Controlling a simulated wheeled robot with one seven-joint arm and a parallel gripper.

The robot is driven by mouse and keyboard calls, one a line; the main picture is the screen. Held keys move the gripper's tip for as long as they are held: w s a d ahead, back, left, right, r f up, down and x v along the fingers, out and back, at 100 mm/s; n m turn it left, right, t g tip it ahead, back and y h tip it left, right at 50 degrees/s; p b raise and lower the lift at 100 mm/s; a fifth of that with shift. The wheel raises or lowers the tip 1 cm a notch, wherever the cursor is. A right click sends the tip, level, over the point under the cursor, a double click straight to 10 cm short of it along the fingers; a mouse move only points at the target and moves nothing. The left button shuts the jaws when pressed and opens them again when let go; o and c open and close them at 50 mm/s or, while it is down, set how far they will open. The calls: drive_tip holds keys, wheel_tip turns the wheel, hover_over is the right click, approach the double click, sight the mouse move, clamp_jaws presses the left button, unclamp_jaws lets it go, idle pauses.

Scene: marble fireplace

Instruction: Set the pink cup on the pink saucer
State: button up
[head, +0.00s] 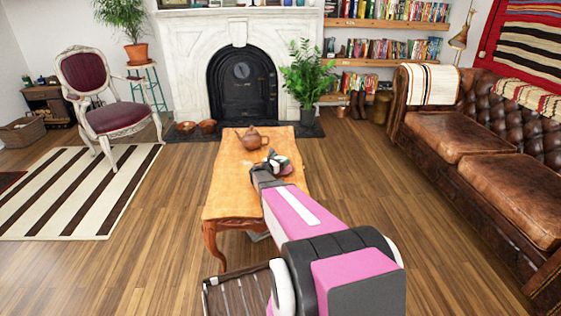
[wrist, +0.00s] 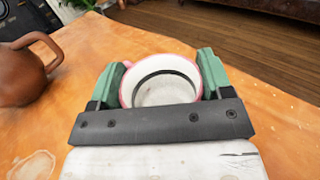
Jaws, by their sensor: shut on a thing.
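The pink cup (wrist: 160,86), pale inside with a pink rim, sits between the green fingers of my gripper (wrist: 163,66) in the wrist view. A pink handle shows at its upper left. My gripper is shut on the cup, over the wooden table (head: 232,186). In the head view my gripper (head: 272,163) is at the table's right side, and the cup is too small and covered to make out clearly. I cannot pick out the pink saucer in either view. The cup's underside is hidden, so I cannot tell what it rests on.
A brown teapot (head: 252,141) stands on the table just beyond my gripper; it also shows at the left of the wrist view (wrist: 20,75). The table's near left part is bare. A leather sofa (head: 480,150) stands at the right, with open floor between.

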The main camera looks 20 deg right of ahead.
drive_tip(key=shift+f, duration=0.1)
drive_tip(key=o, duration=1)
drive_tip(key=shift+s+a, duration=0.1)
drive_tip(key=v, duration=1.1)
drive_tip(key=shift+s+a, duration=0.15)
drive_tip(key=shift+a, duration=0.2)
